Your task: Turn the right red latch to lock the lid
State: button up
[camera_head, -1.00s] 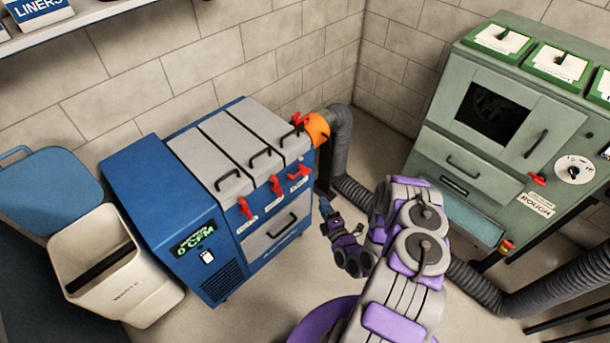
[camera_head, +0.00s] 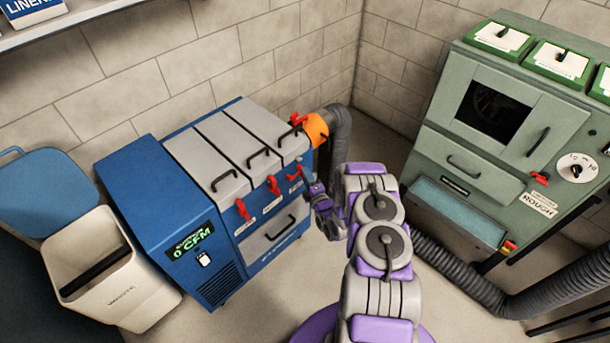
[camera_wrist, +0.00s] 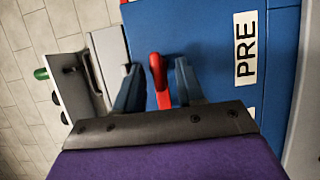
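The blue cabinet (camera_head: 160,180) has three grey lids, each with a red latch on the front. The right red latch (camera_head: 295,175) sits below the right lid (camera_head: 278,130), partly hidden by my gripper (camera_head: 308,187). In the wrist view, the red latch (camera_wrist: 158,72) stands between the two blue-grey fingers of my gripper (camera_wrist: 159,68). The fingers are apart, one on each side of the latch, and no firm grip shows. The middle latch (camera_head: 273,185) and left latch (camera_head: 242,209) hang downward. A label reading "PRE" (camera_wrist: 245,45) is beside the latch.
An orange fitting (camera_head: 316,130) with a grey hose (camera_head: 338,135) is at the cabinet's right end. A green cabinet (camera_head: 510,130) stands at the right. A white bin (camera_head: 120,290) stands at the left. Open floor lies in front of the blue cabinet.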

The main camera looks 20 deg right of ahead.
jog(key=shift+w, duration=1.15)
jog(key=shift+c, duration=0.4)
jog(key=shift+s, duration=0.1)
grip_shut()
